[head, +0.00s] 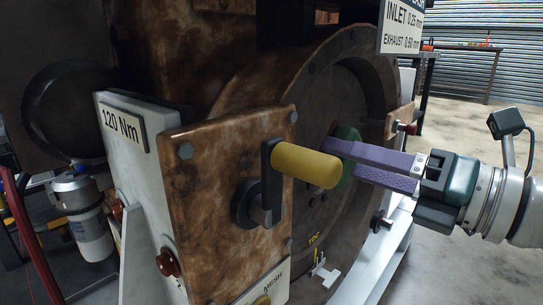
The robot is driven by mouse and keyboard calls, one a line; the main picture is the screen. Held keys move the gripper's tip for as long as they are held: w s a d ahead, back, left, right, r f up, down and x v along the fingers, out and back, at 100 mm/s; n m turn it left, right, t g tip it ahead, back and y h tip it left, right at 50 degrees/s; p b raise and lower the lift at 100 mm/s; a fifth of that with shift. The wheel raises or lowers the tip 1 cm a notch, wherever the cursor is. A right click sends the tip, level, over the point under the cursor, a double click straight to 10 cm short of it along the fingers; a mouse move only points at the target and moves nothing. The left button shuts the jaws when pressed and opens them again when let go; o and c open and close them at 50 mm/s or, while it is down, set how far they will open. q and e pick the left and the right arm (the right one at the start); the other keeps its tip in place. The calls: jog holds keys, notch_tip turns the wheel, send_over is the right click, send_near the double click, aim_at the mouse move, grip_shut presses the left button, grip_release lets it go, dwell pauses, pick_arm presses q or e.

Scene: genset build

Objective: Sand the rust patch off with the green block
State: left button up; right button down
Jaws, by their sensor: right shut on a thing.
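My right gripper (343,158) reaches in from the right with its purple fingers shut on the green block (347,134). The fingers and a yellow handle hide much of the block, which shows above and below the fingers. The block is in front of the face of the large dark wheel (325,85); I cannot tell if it touches the face. No separate rust patch can be made out on the wheel; any rust behind the block is hidden. Brown rust-like mottling covers the plate (215,195) at the left. My left gripper is out of view.
The yellow handle (307,165) on a dark crank juts out close to my right fingers. A "120 Nm" sign (123,127) is at the left, and an "INLET" sign (403,25) hangs above. Open floor (470,265) lies at the right.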

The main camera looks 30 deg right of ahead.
jog(key=x, duration=0.7)
jog(key=shift+p, duration=0.35)
jog(key=shift+w+a, duration=0.25)
jog(key=shift+w, duration=0.4)
dwell(0.6)
jog(key=shift+d+r, duration=0.1)
